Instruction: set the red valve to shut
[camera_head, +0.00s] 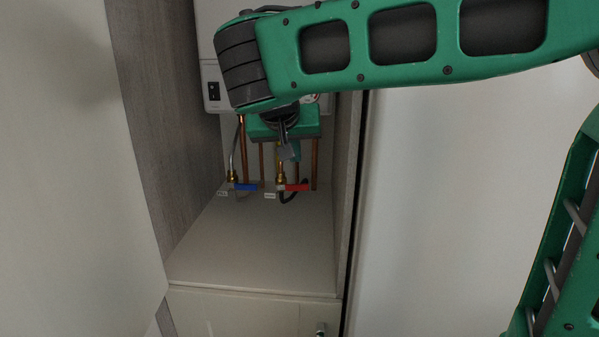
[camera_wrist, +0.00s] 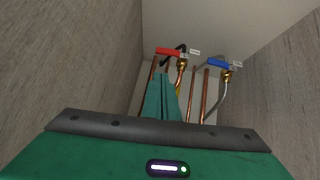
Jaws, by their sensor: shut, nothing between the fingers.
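The red valve (camera_head: 293,187) has a red lever lying crosswise on a brass fitting, low on the copper pipes at the back of the cupboard. Its lever points right in the head view, and it shows near the top in the wrist view (camera_wrist: 168,52). My gripper (camera_head: 289,152) is shut and empty, reaching into the cupboard above the red valve. In the wrist view its fingers (camera_wrist: 162,80) end just below the red lever in the picture, with a small gap apparent. Whether they touch it cannot be told.
A blue-handled valve (camera_head: 245,187) sits beside the red one, its lever also crosswise; small white labels lie near both. A white heater unit (camera_head: 211,85) with a black switch hangs above. Wooden side walls (camera_head: 160,110) close in the cupboard. The cupboard floor (camera_head: 255,250) is clear.

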